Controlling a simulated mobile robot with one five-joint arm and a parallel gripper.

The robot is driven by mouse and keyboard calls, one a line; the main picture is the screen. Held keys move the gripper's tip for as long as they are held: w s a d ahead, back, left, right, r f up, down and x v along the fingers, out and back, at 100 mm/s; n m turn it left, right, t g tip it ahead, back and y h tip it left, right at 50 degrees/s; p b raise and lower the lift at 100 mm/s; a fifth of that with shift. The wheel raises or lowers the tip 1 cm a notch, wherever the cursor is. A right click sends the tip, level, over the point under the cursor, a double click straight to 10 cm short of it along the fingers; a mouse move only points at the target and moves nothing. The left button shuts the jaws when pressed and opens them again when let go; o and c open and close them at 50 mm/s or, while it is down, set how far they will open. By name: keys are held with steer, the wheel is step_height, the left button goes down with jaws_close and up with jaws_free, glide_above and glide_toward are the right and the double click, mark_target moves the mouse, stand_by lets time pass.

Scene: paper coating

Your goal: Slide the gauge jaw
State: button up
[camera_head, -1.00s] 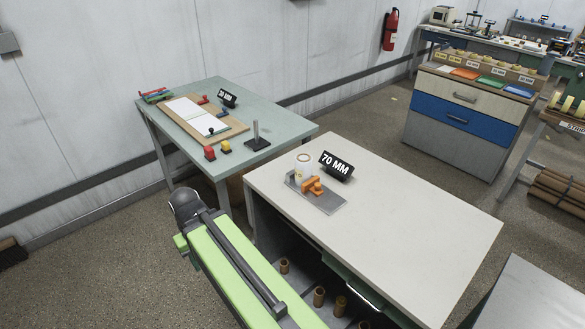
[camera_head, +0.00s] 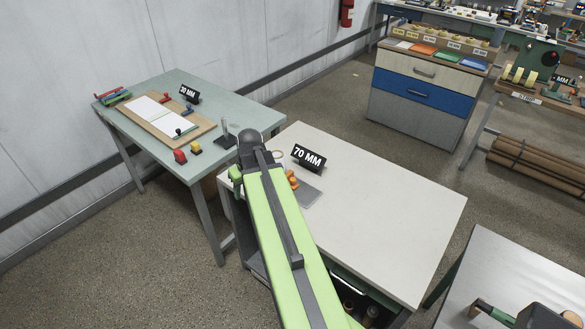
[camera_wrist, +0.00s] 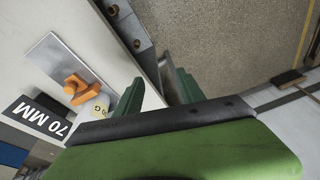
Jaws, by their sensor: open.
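The gauge is a flat grey metal plate (camera_wrist: 62,62) with an orange jaw (camera_wrist: 77,88) on it, lying on the white-topped bench. A pale round piece (camera_wrist: 97,107) stands beside the jaw. In the head view, my arm covers part of the gauge; the plate (camera_head: 307,195) and a bit of the orange jaw (camera_head: 292,180) show at its right. My gripper (camera_wrist: 157,92) is open and empty, its two green fingers apart. In the wrist view, it is to the right of the jaw and not touching it.
A black 70 MM sign (camera_head: 309,156) stands behind the gauge. The bench top (camera_head: 375,215) is clear to the right. A pale green table (camera_head: 195,90) with a board, colored blocks and a 20 MM sign is at the left.

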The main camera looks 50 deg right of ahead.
steer(key=s+d+r+m+t+h+p, duration=0.1)
steer(key=s+d+r+p, duration=0.2)
steer(key=d, duration=0.7)
steer(key=s+d+r+m+t+p, duration=0.1)
steer(key=s+d+r, duration=0.3)
steer(key=d, duration=0.6)
steer(key=b, duration=1.7)
glide_toward(293, 179)
steer(key=shift+h, duration=0.3)
steer(key=x, duration=0.8)
steer(key=shift+w+a+f, duration=0.1)
steer(key=shift+a+f, duration=0.1)
steer(key=shift+f, duration=0.15)
steer(key=shift+r, duration=0.1)
jaws_close()
